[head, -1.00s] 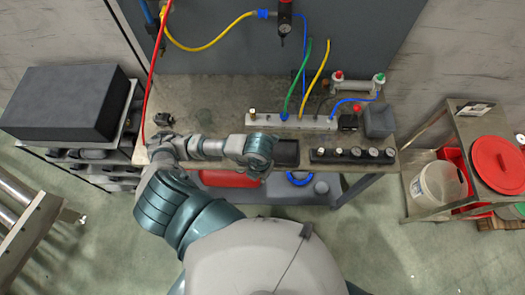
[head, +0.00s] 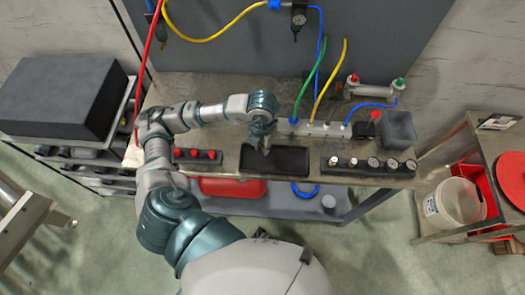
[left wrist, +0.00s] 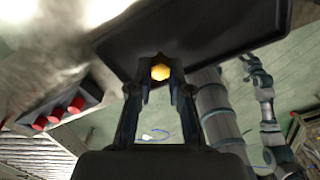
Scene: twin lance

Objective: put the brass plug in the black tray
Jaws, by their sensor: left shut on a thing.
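The black tray (head: 262,161) lies on the bench in front of the manifold, and in the head view it looks empty. My left gripper (head: 265,147) points down at the tray's back part. In the left wrist view, my left gripper (left wrist: 160,80) is shut on the brass plug (left wrist: 160,72), whose yellow hexagonal end shows between the fingertips. The dark tray (left wrist: 215,38) shows beyond the plug there. I cannot tell whether the plug touches the tray. The plug is not distinguishable in the head view. My right gripper is not in view.
A block with red knobs (head: 195,155) stands left of the tray and a block with several fittings (head: 370,166) right of it. The manifold (head: 317,129) with green, yellow and blue hoses is close behind. A grey bin (head: 398,128) stands back right.

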